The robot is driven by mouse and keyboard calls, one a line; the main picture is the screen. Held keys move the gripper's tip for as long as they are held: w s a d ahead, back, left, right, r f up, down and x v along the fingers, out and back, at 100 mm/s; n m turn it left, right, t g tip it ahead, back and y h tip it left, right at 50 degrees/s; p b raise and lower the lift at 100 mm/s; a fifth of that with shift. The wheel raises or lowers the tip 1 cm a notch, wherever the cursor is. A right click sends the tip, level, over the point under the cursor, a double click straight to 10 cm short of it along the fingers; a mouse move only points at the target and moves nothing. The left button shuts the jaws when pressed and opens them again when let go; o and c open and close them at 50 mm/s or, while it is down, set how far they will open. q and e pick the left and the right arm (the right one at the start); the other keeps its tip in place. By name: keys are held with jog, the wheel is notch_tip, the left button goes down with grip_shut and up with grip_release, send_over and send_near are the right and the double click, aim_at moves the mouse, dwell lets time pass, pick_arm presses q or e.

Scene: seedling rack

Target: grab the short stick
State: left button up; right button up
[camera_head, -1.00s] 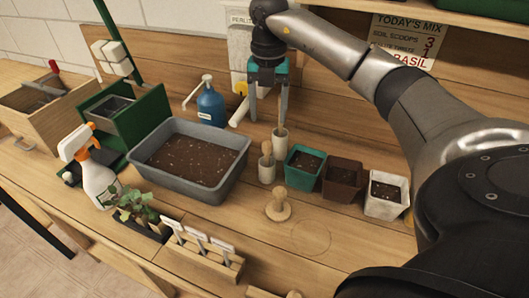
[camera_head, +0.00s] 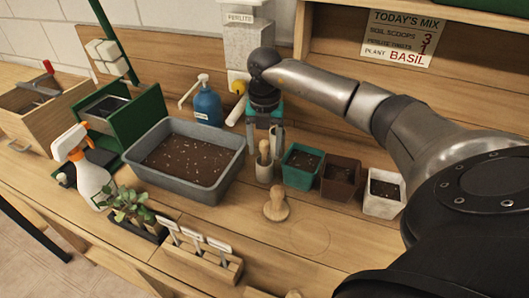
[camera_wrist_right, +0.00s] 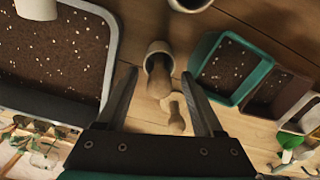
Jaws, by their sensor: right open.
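The short stick (camera_head: 264,150) is wooden with a rounded top. It stands in a small pale cup (camera_head: 264,173) between the soil tray and the green pot. In the right wrist view, the stick (camera_wrist_right: 159,82) and its cup (camera_wrist_right: 158,48) lie between my fingers. My right gripper (camera_head: 265,142) is open and points down over the stick, one finger on each side. The fingers appear apart from it. A second cup (camera_wrist_right: 188,4) stands behind, cut off in the wrist view and mostly hidden in the head view. My left gripper does not show.
A grey soil tray (camera_head: 158,183) is left of the cup. Green (camera_head: 298,179), brown (camera_head: 340,187) and white (camera_head: 383,207) pots stand right. A wooden tamper (camera_head: 276,207) stands in front. A blue pump bottle (camera_head: 207,106) is behind the tray.

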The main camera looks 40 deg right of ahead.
jog(key=shift+c, duration=0.2)
grip_shut()
jog(key=shift+r, duration=0.1)
dwell(0.5)
